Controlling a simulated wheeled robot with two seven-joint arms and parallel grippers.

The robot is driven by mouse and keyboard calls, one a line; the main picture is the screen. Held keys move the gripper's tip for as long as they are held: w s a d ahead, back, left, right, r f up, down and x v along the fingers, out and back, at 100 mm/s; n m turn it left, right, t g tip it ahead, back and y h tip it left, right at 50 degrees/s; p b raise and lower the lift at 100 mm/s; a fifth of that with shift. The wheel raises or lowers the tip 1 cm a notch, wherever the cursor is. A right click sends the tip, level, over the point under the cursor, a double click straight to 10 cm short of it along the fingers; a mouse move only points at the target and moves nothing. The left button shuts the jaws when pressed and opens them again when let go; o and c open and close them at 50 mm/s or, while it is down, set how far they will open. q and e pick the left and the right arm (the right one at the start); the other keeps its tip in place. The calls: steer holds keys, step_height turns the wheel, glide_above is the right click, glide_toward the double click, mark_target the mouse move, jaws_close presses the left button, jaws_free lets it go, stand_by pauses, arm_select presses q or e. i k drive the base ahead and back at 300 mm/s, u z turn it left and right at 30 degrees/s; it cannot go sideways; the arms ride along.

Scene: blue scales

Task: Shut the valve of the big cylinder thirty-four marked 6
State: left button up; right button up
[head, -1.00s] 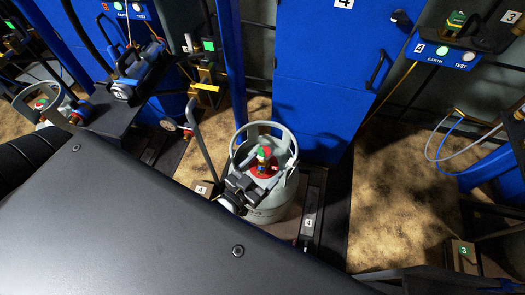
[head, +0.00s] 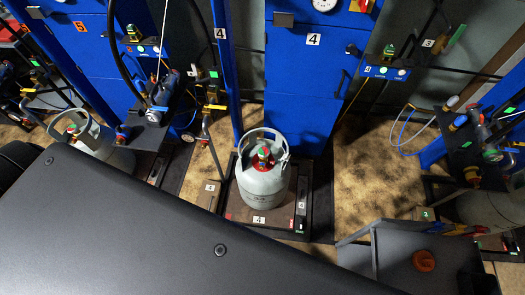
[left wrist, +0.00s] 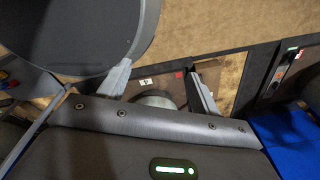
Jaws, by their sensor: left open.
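No cylinder with a legible 6 shows. A grey cylinder (head: 264,184) with a collar stands upright on the scale marked 4 (head: 258,220). Its valve (head: 264,154) has a red base and green top, and nothing is attached to it. A second grey cylinder (head: 100,145) is at the left, partly hidden. A third cylinder (head: 490,212) at the right is mostly hidden by equipment. My left gripper (left wrist: 162,90) is open in the left wrist view, its fingers apart above a pale rounded surface (left wrist: 155,99) and a small white label. My right gripper is not in view.
Blue cabinets marked 4 (head: 313,39) and 5 (head: 79,27) stand behind. A filling tool (head: 160,92) rests on a dark shelf left of the middle cylinder. A grey box-like unit (head: 395,255) stands at lower right. Sandy floor (head: 365,190) is open between the bays.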

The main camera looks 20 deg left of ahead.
mark_target(264, 152)
steer(key=z, duration=2.8)
steer(key=k, duration=1)
steer(key=u, duration=1.55)
steer(key=i, duration=0.5)
